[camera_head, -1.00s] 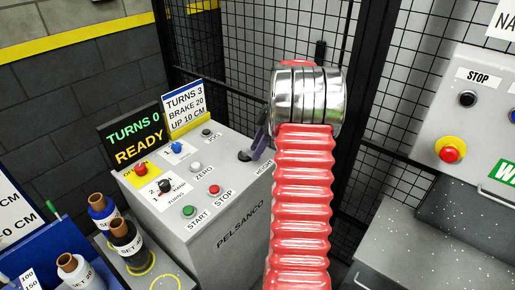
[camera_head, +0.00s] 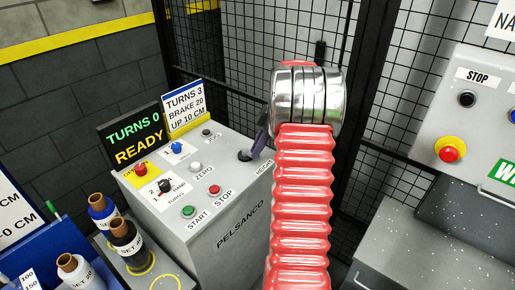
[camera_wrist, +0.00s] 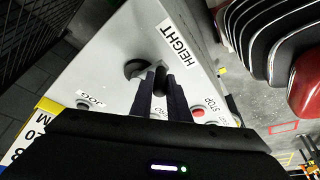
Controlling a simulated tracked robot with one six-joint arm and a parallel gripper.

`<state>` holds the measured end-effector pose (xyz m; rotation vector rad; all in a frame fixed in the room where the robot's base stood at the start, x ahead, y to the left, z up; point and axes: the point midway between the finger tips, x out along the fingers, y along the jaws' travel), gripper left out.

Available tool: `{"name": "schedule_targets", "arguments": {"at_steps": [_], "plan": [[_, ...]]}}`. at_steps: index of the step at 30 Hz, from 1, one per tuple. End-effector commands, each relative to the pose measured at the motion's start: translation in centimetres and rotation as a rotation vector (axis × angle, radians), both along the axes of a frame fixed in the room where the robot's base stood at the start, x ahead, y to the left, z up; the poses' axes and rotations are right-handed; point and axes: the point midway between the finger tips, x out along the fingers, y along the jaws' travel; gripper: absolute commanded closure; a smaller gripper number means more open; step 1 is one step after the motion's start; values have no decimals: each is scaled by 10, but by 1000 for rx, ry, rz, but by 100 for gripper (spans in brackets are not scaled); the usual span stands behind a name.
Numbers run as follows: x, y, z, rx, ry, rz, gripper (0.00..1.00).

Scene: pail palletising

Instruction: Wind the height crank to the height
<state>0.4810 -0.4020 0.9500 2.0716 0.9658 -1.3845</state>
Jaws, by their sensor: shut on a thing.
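The height crank (camera_head: 244,156) is a small black crank on the top of the grey control console (camera_head: 225,215), beside the HEIGHT label. In the wrist view its round dark hub (camera_wrist: 134,68) lies left of the fingers and its dark upright grip (camera_wrist: 160,84) is between the fingertips. My gripper (camera_wrist: 160,92) is shut on the crank's grip. In the head view my gripper (camera_head: 262,138) shows only in part, because my red ribbed arm hides the rest. The screen (camera_head: 135,138) reads TURNS 0, READY. The card (camera_head: 187,108) reads TURNS 3, BRAKE 20, UP 10 CM.
The console top also holds a red button (camera_head: 140,168), a black selector (camera_head: 165,186), and START (camera_head: 188,211) and STOP (camera_head: 214,189) buttons. Labelled bottles (camera_head: 125,238) stand at lower left. A mesh fence (camera_head: 260,40) is behind. Another machine (camera_head: 465,130) stands at right.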

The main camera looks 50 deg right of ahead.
Motion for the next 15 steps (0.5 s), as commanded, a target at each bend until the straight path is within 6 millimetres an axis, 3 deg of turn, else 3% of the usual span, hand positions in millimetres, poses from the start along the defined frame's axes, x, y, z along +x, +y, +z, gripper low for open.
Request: {"name": "schedule_targets", "arguments": {"at_steps": [15], "plan": [[1, 4, 2, -5, -4, -47, 100]]}}
